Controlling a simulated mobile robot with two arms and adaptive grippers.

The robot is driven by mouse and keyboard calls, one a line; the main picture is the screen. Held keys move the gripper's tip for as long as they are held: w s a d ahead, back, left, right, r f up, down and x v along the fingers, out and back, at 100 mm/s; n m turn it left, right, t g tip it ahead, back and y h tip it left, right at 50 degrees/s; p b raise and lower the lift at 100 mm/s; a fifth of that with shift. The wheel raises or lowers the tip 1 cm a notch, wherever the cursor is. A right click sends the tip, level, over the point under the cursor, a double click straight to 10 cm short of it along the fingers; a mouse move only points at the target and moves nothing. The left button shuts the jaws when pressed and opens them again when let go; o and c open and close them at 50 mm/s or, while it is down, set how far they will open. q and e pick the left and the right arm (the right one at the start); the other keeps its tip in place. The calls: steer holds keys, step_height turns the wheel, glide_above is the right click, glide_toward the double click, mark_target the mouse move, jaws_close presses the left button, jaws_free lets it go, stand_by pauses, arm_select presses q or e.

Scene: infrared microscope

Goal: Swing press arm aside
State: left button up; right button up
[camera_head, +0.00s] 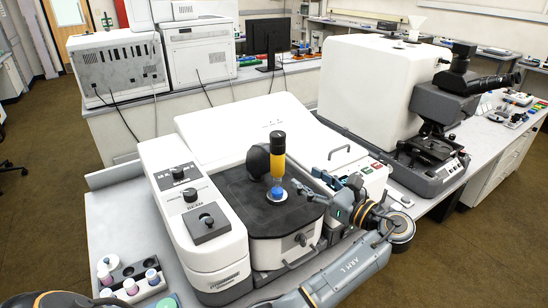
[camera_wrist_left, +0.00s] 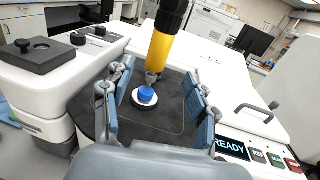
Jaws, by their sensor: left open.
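The press arm (camera_head: 278,150), a yellow upright cylinder with a black top, stands over the dark sample stage of the white spectrometer. A rounded black part (camera_head: 257,161) is just left of it. Below the yellow part is a blue piece (camera_head: 276,191) on a pale round disc. In the left wrist view the yellow press arm (camera_wrist_left: 161,47) and the blue piece (camera_wrist_left: 147,95) show between and beyond the fingers. My left gripper (camera_head: 304,187) is open and empty, just right of the press arm. Its blue-padded fingers are spread apart in the wrist view. Contact with the press arm is not clear.
The white spectrometer control block (camera_head: 191,200) with black knobs stands left of the stage. A READY display (camera_wrist_left: 231,148) and buttons are at the right. A white microscope unit (camera_head: 375,88) stands behind on the right. A rack of small vials (camera_head: 131,286) sits at the front left.

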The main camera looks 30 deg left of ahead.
mark_target(282, 164)
arm_select(q)
steer(key=p+x, duration=0.2)
steer(key=x, duration=0.8)
steer(key=shift+p, duration=0.3)
steer(key=shift+w+a, duration=0.2)
steer(key=shift+a, duration=0.65)
arm_select(e)
steer(key=shift+s+r, duration=0.15)
steer(key=shift+r, duration=0.65)
steer(key=shift+s+r, duration=0.1)
steer(key=shift+r, duration=0.7)
